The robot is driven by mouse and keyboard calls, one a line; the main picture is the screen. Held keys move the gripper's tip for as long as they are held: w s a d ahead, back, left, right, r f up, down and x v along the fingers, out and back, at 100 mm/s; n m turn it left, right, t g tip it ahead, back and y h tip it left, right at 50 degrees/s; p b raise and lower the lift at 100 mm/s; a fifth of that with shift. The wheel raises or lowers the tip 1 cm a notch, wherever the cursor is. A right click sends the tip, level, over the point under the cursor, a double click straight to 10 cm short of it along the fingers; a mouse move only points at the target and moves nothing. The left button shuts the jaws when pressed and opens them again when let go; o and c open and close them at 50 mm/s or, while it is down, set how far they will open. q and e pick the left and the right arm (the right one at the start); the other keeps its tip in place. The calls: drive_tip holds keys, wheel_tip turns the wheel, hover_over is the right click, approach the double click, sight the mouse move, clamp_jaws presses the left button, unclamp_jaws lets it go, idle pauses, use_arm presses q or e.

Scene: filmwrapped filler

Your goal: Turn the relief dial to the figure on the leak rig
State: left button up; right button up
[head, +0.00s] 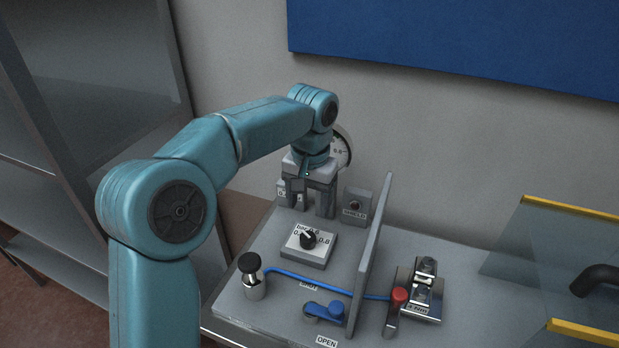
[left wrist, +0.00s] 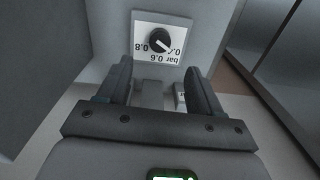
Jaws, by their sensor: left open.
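The relief dial (head: 309,239) is a black knob with a white pointer line on a white scale plate, on a raised grey block. Its scale reads "bar", 0.6 and 0.8, plus a left figure that I cannot read fully. It also shows upside down at the top of the left wrist view (left wrist: 160,40), with the pointer between 0.6 and the partly covered figure. My left gripper (head: 311,208) is open and empty, fingers down, behind the dial and apart from it. A small figure plate (head: 283,193) is mostly hidden behind the gripper. My right gripper is not in view.
A round gauge (head: 342,150) is partly hidden by my arm. An upright grey panel (head: 371,250) stands right of the dial. A black-capped post (head: 251,272), blue lever (head: 324,311), red-tipped lever (head: 397,302) and SHIELD box (head: 356,205) surround it. A yellow-edged clear guard (head: 560,260) is right.

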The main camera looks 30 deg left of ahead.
use_arm(q)
wheel_tip(320, 180, up, 6)
drive_tip(key=shift+p, duration=0.4)
idle(0.4)
